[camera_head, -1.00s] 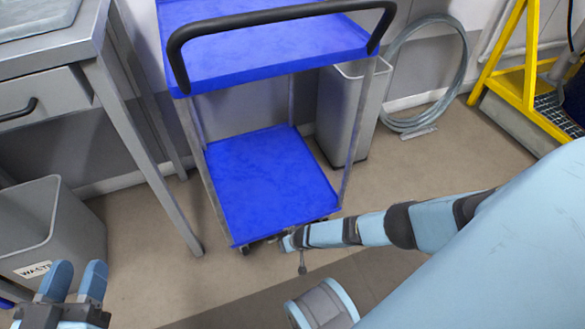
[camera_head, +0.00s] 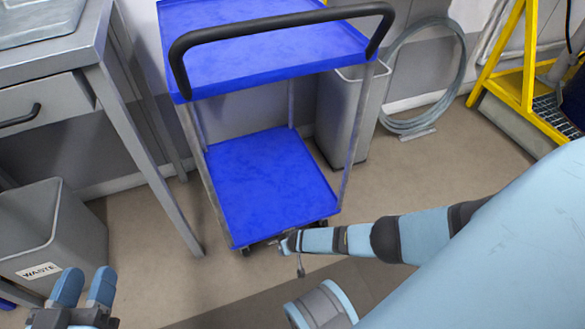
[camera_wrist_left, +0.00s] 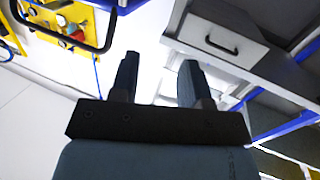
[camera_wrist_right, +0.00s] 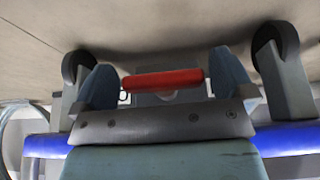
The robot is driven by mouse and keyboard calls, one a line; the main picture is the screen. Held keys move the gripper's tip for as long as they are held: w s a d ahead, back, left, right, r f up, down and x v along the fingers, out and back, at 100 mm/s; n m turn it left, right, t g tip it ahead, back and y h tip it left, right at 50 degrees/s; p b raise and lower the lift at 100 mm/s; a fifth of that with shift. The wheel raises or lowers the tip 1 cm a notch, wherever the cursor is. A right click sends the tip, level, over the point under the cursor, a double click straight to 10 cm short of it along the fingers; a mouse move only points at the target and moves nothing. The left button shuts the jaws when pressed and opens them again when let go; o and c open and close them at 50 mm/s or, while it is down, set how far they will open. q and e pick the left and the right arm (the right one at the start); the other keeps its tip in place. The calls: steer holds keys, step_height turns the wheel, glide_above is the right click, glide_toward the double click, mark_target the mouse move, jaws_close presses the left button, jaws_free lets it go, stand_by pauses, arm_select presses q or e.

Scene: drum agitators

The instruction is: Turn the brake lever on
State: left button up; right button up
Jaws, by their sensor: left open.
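The brake lever (camera_wrist_right: 163,80) is a red bar under the blue trolley (camera_head: 265,212), between two dark caster wheels. It lies crosswise between the fingers of my right gripper (camera_wrist_right: 165,85), with a gap visible at each end, so that gripper looks open. Part of a white marking shows beside the lever; I cannot read it fully. In the head view my right gripper (camera_head: 285,243) is small and partly hidden at the trolley's lower front edge, where the lever cannot be made out. My left gripper (camera_head: 85,288) is open and empty at the bottom left; it also shows in the left wrist view (camera_wrist_left: 158,75).
A caster wheel (camera_wrist_right: 78,68) and another (camera_wrist_right: 275,40) flank my right gripper closely. A grey waste bin (camera_head: 45,235) and a table (camera_head: 135,120) stand at the left. A grey bin (camera_head: 343,110), a coiled hose (camera_head: 405,125) and yellow steps (camera_head: 515,85) are behind.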

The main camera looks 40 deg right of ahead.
steer(key=shift+s+a+r+p, duration=0.1)
steer(key=shift+s+r+p, duration=0.1)
steer(key=shift+r+p, duration=0.4)
arm_select(q)
step_height(320, 180, up, 8)
steer(key=s+n+t+y+p, duration=0.1)
steer(key=n+t+p, duration=0.1)
steer(key=p, duration=0.7)
steer(key=shift+s+a+n+p, duration=0.2)
steer(key=shift+a+n+p, duration=0.1)
arm_select(e)
steer(key=v, duration=1.2)
steer(key=shift+s+r, duration=0.2)
steer(key=shift+r, duration=0.05)
arm_select(q)
steer(key=shift+f, duration=0.1)
